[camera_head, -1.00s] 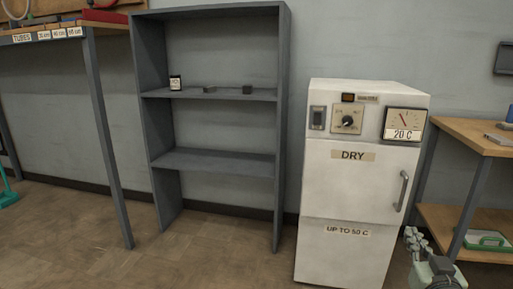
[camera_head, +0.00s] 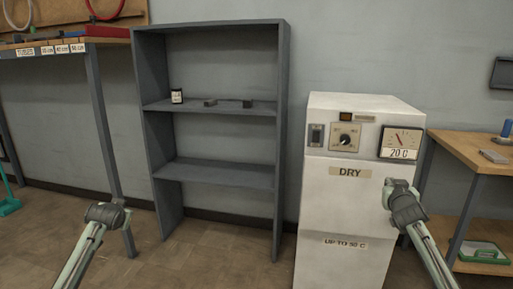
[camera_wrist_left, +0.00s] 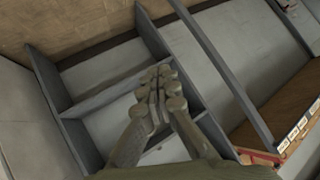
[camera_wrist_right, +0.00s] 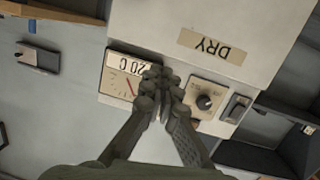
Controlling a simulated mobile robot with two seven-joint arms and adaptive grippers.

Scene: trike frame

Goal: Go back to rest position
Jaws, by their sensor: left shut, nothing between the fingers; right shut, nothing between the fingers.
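My left gripper (camera_wrist_left: 160,80) is shut and empty in the left wrist view, with the grey shelf unit behind it. My left arm rises from the bottom left of the head view, and its gripper is hard to make out there. My right gripper (camera_wrist_right: 157,78) is shut and empty in the right wrist view, in front of the upper panel of the white drying cabinet (camera_head: 325,215). In the head view my right arm comes up from the bottom right, covering part of the cabinet's door. Neither gripper holds anything.
The grey shelf unit (camera_head: 215,174) stands at the back, with a small labelled jar (camera_head: 177,96) and dark parts on its middle shelf. A workbench (camera_head: 468,150) is at the right and a tube table (camera_head: 100,41) at the left. Open floor (camera_head: 190,255) lies in front.

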